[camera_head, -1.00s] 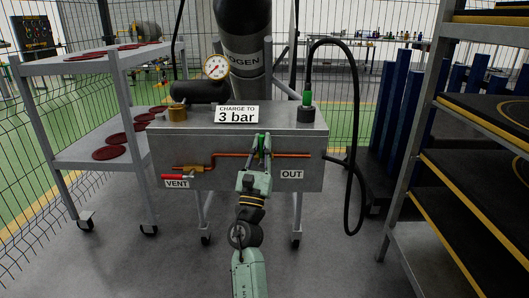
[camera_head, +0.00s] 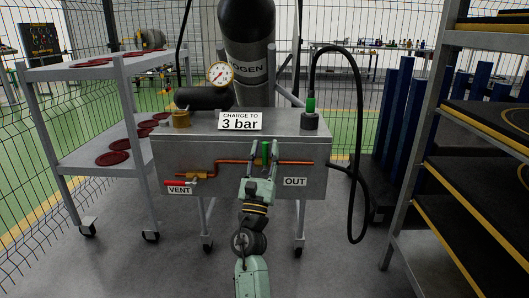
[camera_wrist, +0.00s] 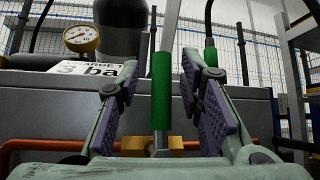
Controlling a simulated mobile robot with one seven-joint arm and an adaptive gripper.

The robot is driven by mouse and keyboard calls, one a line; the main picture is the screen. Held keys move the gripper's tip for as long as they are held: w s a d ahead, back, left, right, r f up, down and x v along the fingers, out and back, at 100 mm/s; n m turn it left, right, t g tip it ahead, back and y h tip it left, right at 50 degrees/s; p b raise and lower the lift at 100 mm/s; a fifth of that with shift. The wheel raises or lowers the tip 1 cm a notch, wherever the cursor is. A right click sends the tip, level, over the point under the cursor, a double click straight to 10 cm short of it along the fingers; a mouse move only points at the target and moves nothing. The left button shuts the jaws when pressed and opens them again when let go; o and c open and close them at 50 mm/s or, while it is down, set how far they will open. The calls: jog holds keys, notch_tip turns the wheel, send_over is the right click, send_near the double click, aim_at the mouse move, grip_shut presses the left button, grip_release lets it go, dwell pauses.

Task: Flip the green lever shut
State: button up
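The green lever (camera_head: 265,152) stands upright on the copper pipe at the front of the grey charging cart, left of the OUT label. In the wrist view the green lever (camera_wrist: 161,92) rises between my fingers, with its brass valve body (camera_wrist: 152,146) below. My gripper (camera_head: 264,156) is in front of the lever. In the wrist view my gripper (camera_wrist: 164,100) is open, one finger on each side of the lever, with a gap to both pads. The front housing of my gripper hides the lower part of the valve.
A red VENT handle (camera_head: 178,183) sits on the pipe to the left. A gauge (camera_head: 219,74) and a 3 bar sign (camera_head: 240,121) are on top of the cart. A black hose (camera_head: 357,130) loops down at right. Shelves (camera_head: 415,180) stand right, a white rack (camera_head: 125,130) left.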

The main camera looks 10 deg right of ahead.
jog(key=shift+r, duration=0.1)
notch_tip(320, 180, up, 5)
jog(key=shift+r, duration=0.2)
jog(key=shift+d+r, duration=0.1)
jog(key=shift+r, duration=2.15)
